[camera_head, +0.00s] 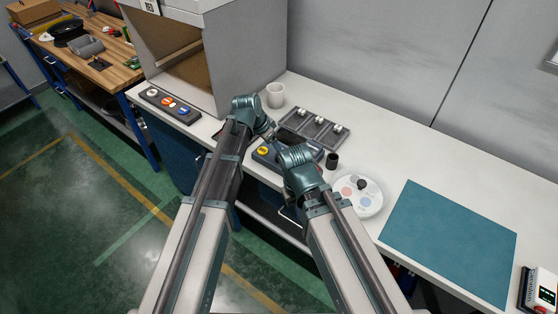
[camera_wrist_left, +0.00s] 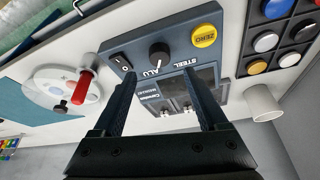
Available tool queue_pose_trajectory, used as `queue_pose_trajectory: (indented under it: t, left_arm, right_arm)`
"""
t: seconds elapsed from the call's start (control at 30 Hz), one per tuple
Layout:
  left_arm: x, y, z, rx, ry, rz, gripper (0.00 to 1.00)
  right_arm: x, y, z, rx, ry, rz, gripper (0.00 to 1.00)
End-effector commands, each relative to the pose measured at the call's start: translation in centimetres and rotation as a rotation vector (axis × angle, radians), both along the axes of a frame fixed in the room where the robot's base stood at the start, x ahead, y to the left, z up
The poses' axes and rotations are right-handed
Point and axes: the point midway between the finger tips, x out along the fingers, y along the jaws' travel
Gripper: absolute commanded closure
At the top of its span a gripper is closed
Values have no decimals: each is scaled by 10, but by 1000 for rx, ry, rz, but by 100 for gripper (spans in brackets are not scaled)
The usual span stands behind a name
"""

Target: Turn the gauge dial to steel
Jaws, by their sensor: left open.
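The gauge box (camera_wrist_left: 170,70) is dark blue and lies on the white bench. Which word the knob points to I cannot tell. In the head view the gauge box (camera_head: 260,157) is partly hidden by my arms. My left gripper (camera_wrist_left: 161,78) is open and empty, its fingers spread on either side of the knob in the picture, apart from it. My right arm's wrist shows in the head view, but its fingers are hidden.
A dark tray (camera_head: 300,121) with metal parts lies behind the gauge, near a white mug (camera_head: 275,95). A button panel (camera_head: 170,105) lies left.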

Motion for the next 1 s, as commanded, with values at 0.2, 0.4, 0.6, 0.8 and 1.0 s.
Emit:
queue_pose_trajectory:
  t: [0.2, 0.4, 0.6, 0.8, 1.0]
  left_arm:
    - [9, -11, -39, 0, 0, 0, 24]
    - [15, -18, -60, 0, 0, -1, 24]
    - [16, -20, -63, 1, -1, 0, 24]
    - [16, -20, -62, 1, -1, 0, 26]
    - [16, -20, -62, 0, 0, 0, 62]
  right_arm:
    - [0, 0, -39, 0, 0, -2, 100]
    - [0, 0, -60, 0, 0, -2, 100]
    - [0, 0, -63, 0, 0, -2, 100]
    - [0, 0, -62, 0, 0, -2, 100]
    - [0, 0, -62, 0, 0, -2, 100]
